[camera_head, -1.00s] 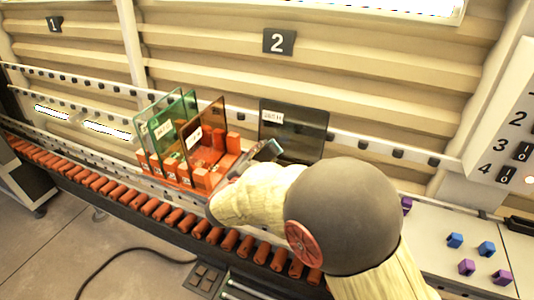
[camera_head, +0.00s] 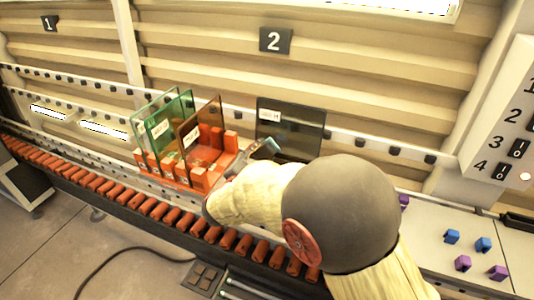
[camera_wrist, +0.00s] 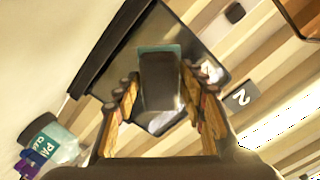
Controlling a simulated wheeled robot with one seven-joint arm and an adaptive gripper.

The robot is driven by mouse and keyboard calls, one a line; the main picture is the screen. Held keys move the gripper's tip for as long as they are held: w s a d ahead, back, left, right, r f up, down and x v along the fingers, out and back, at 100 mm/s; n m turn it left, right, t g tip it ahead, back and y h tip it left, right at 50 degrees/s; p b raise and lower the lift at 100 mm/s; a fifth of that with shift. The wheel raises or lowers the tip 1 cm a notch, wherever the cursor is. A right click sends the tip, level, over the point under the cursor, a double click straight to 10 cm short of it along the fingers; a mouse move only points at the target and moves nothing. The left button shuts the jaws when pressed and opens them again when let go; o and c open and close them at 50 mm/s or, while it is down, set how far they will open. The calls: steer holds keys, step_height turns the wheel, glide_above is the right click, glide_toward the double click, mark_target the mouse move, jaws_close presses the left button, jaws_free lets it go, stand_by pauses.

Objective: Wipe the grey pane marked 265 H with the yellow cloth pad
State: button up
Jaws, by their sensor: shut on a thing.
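The grey pane (camera_head: 302,120) stands upright at the wall rail under sign 2, with a white label (camera_head: 270,115) in its upper left corner, too small to read surely. In the wrist view the dark pane (camera_wrist: 115,50) fills the space beyond the fingers. My gripper (camera_wrist: 160,95) is shut on a dark grey block with a teal edge (camera_wrist: 160,78), apparently the cloth pad's back; no yellow face shows. In the head view the held pad (camera_head: 264,147) is in front of the pane's lower left part. I cannot tell whether it touches.
An orange rack (camera_head: 207,178) holding green and brown panes (camera_head: 203,130) stands close left of my gripper. An orange roller conveyor (camera_head: 150,206) runs along the front. Blue and purple blocks (camera_head: 483,244) lie on a light table at right.

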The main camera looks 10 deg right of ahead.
mark_target(275, 134)
steer(key=shift+r+x, duration=0.2)
steer(key=shift+x, duration=0.75)
steer(key=shift+r+x, duration=0.25)
steer(key=shift+x, duration=0.7)
steer(key=shift+r+x, duration=0.2)
steer(key=shift+x, duration=0.75)
steer(key=shift+w, duration=0.1)
steer(key=shift+b+x, duration=0.45)
steer(key=shift+x, duration=0.6)
steer(key=shift+d, duration=0.15)
steer(key=shift+s+d+b, duration=0.4)
steer(key=shift+s+d, duration=0.85)
steer(key=shift+d, duration=0.3)
steer(key=shift+w+r, duration=0.1)
steer(key=shift+w+a, duration=0.6)
steer(key=shift+a, duration=0.25)
steer(key=shift+w+a, duration=0.6)
steer(key=shift+a, duration=0.2)
